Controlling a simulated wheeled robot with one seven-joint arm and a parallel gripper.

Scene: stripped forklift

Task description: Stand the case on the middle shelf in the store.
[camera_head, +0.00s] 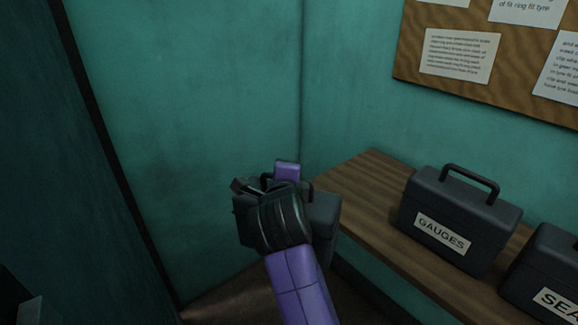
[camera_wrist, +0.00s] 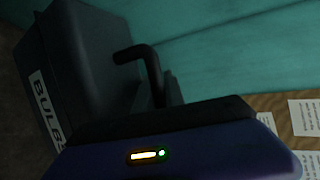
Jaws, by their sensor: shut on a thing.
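My gripper (camera_head: 276,190) is shut on the handle of a dark grey case (camera_head: 326,213). In the head view my gripper and arm hide much of the case. In the wrist view the case (camera_wrist: 90,60) fills the left side, with its black handle (camera_wrist: 140,54) and a white label (camera_wrist: 46,108) that reads BULB, its end cut off. A wooden shelf (camera_head: 362,182) runs along the wall on the right. The held case is at the left of this shelf, beside its near edge. I cannot tell whether it touches the shelf.
A dark case labelled GAUGES (camera_head: 458,215) stands on the shelf, handle up. Another case (camera_head: 550,270), its label starting SEA, stands nearer and is cut off. The shelf's far left end is bare. Teal walls (camera_head: 200,120) meet behind; a notice board (camera_head: 500,50) hangs above.

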